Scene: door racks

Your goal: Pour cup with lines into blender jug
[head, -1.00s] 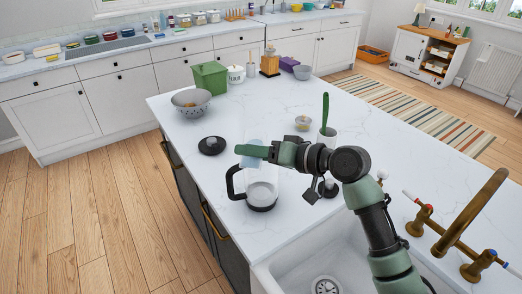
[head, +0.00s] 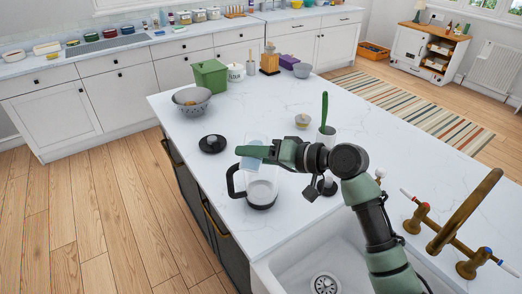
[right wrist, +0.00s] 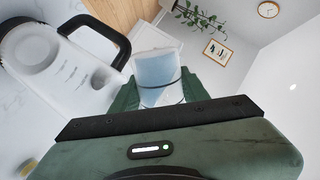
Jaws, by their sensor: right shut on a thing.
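The clear cup (head: 253,162) with pale blue contents is in my right gripper (head: 256,151), above the blender jug. In the head view the cup looks tilted. It also shows between the two green fingers of my right gripper (right wrist: 158,96) in the right wrist view, with the cup (right wrist: 158,72) a translucent pale blue. The blender jug (head: 262,190) is clear with a black handle on its left and a dark base, upright on the white island top. It also shows in the right wrist view (right wrist: 62,72), beside the cup. Any flow into the jug cannot be made out. My left gripper is out of view.
A black round lid (head: 212,144) lies behind the jug. A grey colander (head: 190,101), a green bin (head: 210,75) and a small bowl (head: 303,121) stand farther back. A holder with a green utensil (head: 325,112) stands to the right. The sink (head: 300,270) and brass tap (head: 465,215) are in front.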

